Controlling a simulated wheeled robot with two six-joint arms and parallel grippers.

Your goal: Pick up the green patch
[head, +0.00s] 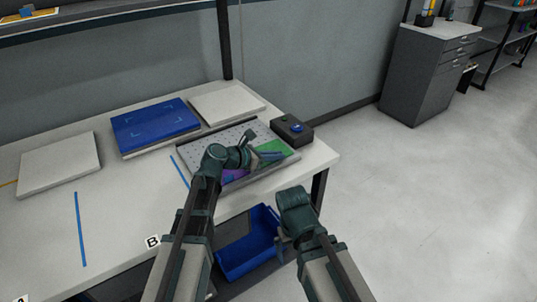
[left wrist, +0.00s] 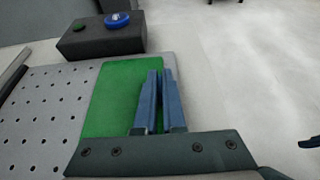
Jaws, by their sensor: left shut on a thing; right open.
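The green patch (head: 273,146) lies at the right end of the perforated grey plate (head: 222,140). It also shows in the left wrist view (left wrist: 108,100), flat, with its right edge at the blue fingers. My left gripper (head: 272,156) is shut on the right edge of the green patch; its two fingers (left wrist: 160,75) are close together in the left wrist view. The exact grip line is partly hidden by the fingers. My right gripper (head: 282,240) is low in front of the table, open and away from the patch.
A black box with a blue button (head: 293,130) stands just behind the plate. A purple patch (head: 232,176) lies on the plate, partly hidden by my left arm. A blue sheet (head: 155,125) and white panels (head: 60,162) lie further left. A blue bin (head: 240,262) sits below the table edge.

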